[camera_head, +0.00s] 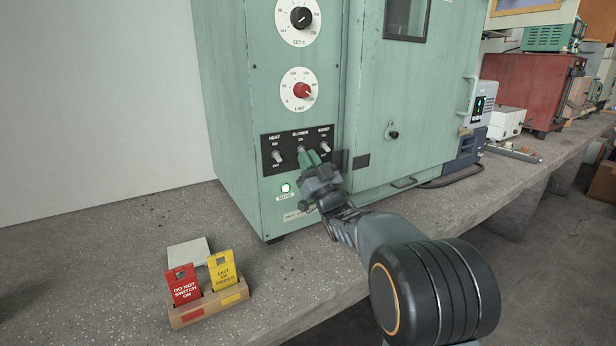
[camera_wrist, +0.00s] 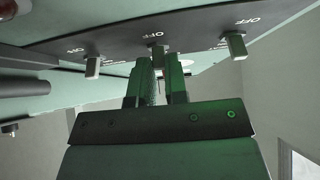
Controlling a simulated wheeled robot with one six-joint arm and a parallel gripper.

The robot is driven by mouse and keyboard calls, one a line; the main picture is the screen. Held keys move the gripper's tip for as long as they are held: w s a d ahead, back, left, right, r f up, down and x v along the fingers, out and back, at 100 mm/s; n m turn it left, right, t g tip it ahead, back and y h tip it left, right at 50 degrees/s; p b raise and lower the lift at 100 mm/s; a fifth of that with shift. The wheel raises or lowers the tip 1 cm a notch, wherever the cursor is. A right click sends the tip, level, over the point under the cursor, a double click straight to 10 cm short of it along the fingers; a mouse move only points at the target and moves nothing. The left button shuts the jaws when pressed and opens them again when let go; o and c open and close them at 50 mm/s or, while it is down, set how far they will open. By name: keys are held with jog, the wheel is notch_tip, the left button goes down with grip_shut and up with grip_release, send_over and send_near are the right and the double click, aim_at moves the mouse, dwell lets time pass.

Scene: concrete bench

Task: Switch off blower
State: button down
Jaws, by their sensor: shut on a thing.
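The blower switch (camera_head: 301,149) is the middle of three metal toggles on the black panel (camera_head: 269,141) of a green cabinet (camera_head: 235,100). My gripper (camera_head: 309,158) reaches up to it from below right, its green-tinted fingers at the panel. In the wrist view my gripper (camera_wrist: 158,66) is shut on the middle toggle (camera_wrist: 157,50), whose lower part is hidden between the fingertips. The heat toggle (camera_head: 277,157) is to its left and another toggle (camera_head: 325,147) to its right. Whether the blower toggle points up or down I cannot tell.
Neighbouring toggles (camera_wrist: 92,67) and (camera_wrist: 235,45) flank my fingers closely. A black dial (camera_head: 301,18) and a red dial (camera_head: 302,90) are above, a lit lamp (camera_head: 285,188) below. A tag holder (camera_head: 208,306) with red and yellow tags stands on the concrete bench (camera_head: 120,260).

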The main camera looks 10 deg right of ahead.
jog(key=shift+t+b, duration=0.3)
jog(key=shift+b, duration=0.2)
jog(key=c, duration=1.1)
grip_release()
jog(key=shift+c, duration=0.2)
jog(key=v, duration=1.4)
